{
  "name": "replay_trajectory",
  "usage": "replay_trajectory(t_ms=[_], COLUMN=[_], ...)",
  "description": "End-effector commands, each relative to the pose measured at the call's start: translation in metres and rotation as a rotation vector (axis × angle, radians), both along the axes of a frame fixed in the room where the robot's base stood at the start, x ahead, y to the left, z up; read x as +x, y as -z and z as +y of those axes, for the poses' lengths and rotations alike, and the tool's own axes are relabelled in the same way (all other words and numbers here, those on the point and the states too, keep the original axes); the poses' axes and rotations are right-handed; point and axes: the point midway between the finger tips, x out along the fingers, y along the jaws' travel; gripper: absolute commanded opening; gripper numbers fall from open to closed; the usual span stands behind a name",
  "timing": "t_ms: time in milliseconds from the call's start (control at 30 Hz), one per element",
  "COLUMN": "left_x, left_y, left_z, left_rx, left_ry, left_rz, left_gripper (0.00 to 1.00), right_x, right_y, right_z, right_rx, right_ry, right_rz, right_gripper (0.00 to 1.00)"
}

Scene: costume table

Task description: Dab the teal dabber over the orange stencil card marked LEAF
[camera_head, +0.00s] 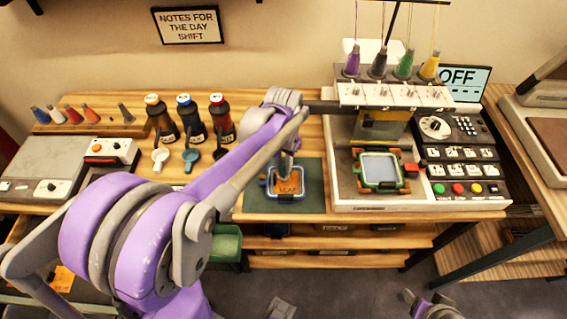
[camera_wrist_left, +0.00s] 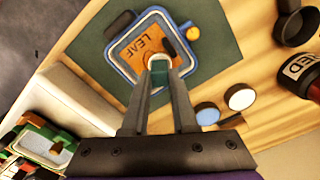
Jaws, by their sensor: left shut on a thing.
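The orange stencil card marked LEAF (camera_head: 290,189) lies inside a blue hoop frame on a dark green mat (camera_head: 312,170). The card also shows in the left wrist view (camera_wrist_left: 137,50). My left gripper (camera_head: 287,170) comes down over the card. Its fingers (camera_wrist_left: 159,70) are shut on the teal dabber (camera_wrist_left: 160,64), which appears over the card's edge in the wrist view. The dabber's lower end is partly hidden, and I cannot tell whether it touches the card. A small grey and purple part of my right arm (camera_head: 432,306) shows at the bottom right; its jaws are unclear.
Three dark bottles (camera_head: 190,118) with several small round pots (camera_head: 160,158) stand left of the mat. An embroidery machine (camera_head: 390,95) with a green hoop (camera_head: 381,184) stands to the right. A thread rack (camera_head: 90,128) is at the far left.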

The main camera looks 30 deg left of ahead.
Motion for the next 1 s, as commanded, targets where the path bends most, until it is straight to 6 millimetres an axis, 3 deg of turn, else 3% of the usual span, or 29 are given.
replay_trajectory(t_ms=[633,1000], left_x=[0.001,0.000], left_y=[-0.056,-0.058], left_z=[0.000,0.000], left_rx=[0.000,0.000], left_ry=[0.000,0.000], left_rz=[-0.001,0.000], left_gripper=[0.00,0.00], right_x=[0.011,0.012], right_y=[-0.043,-0.044], right_z=[0.000,0.000], right_rx=[0.000,0.000], right_ry=[0.000,0.000], right_rz=[-0.021,-0.022], right_gripper=[0.66,0.66])
